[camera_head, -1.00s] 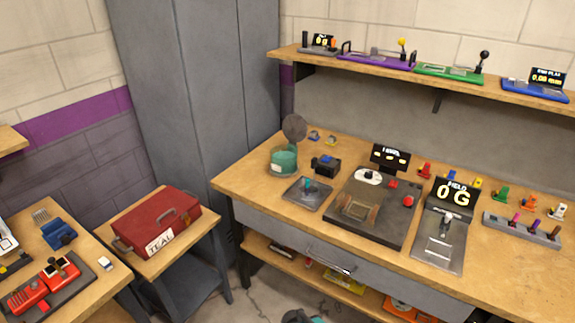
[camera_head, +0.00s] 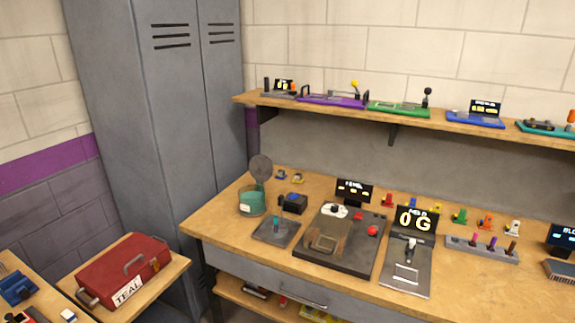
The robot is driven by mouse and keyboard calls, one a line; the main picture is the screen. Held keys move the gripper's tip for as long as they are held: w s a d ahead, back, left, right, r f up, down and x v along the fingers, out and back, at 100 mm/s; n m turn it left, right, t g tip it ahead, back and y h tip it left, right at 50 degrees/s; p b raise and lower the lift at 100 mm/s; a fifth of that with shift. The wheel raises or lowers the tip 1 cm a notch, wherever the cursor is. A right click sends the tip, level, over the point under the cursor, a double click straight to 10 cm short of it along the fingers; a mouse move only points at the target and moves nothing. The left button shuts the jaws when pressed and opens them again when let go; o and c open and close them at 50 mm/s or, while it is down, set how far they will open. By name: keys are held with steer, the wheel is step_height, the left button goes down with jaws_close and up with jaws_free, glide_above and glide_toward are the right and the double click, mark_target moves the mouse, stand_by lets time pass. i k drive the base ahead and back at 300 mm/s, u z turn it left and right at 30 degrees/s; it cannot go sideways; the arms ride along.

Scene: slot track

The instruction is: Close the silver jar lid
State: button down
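A small glass jar with teal contents (camera_head: 251,202) stands on the wooden workbench at its left end. Its round grey lid (camera_head: 260,168) is hinged open and stands upright above the jar's back rim. My gripper is not in view.
A dark plate with a teal peg (camera_head: 276,230), a black device (camera_head: 293,203) and a large dark panel (camera_head: 338,240) stand close to the jar. A shelf (camera_head: 390,117) hangs above the bench. Grey lockers (camera_head: 160,120) stand left; a red toolbox (camera_head: 125,268) sits on a side table.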

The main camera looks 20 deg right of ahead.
mark_target(261, 167)
steer(key=z, duration=0.4)
steer(key=k, duration=1.2)
steer(key=z, duration=0.45)
steer(key=i, duration=1.2)
steer(key=u, duration=0.6)
steer(key=i, duration=0.6)
steer(key=u, duration=0.9)
steer(key=i, duration=0.6)
steer(key=u, duration=0.5)
